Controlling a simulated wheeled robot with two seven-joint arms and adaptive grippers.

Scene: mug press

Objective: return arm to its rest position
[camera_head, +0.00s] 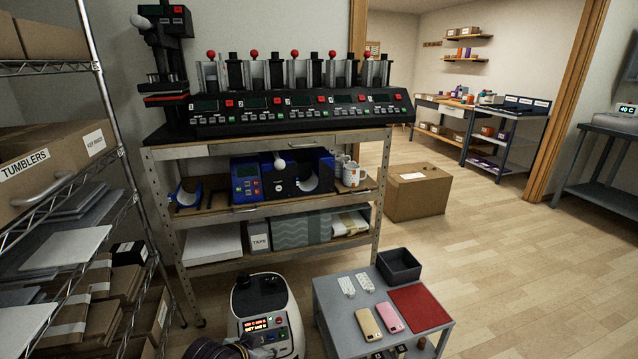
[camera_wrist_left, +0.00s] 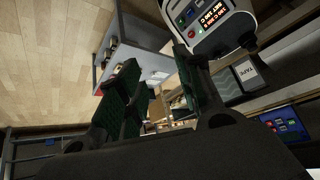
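My left gripper (camera_wrist_left: 157,62) shows in the left wrist view with its two dark fingers spread apart. I see nothing held between them; past them are the grey side table (camera_wrist_left: 150,38) and the floor. The white press machine (camera_wrist_left: 212,28) with a lit display is beyond the right finger, and I cannot tell how far off it is. In the head view neither gripper shows clearly. A dark shape with cables lies at the bottom edge, and I cannot tell whether it is part of my arm. My right gripper is not in view.
The white press machine (camera_head: 267,318) stands beside the grey side table (camera_head: 345,318), which bears two phone cases, a red mat (camera_head: 419,308) and a black bin (camera_head: 398,267). A wire rack (camera_head: 110,140) stands at left, a workbench (camera_head: 270,150) behind.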

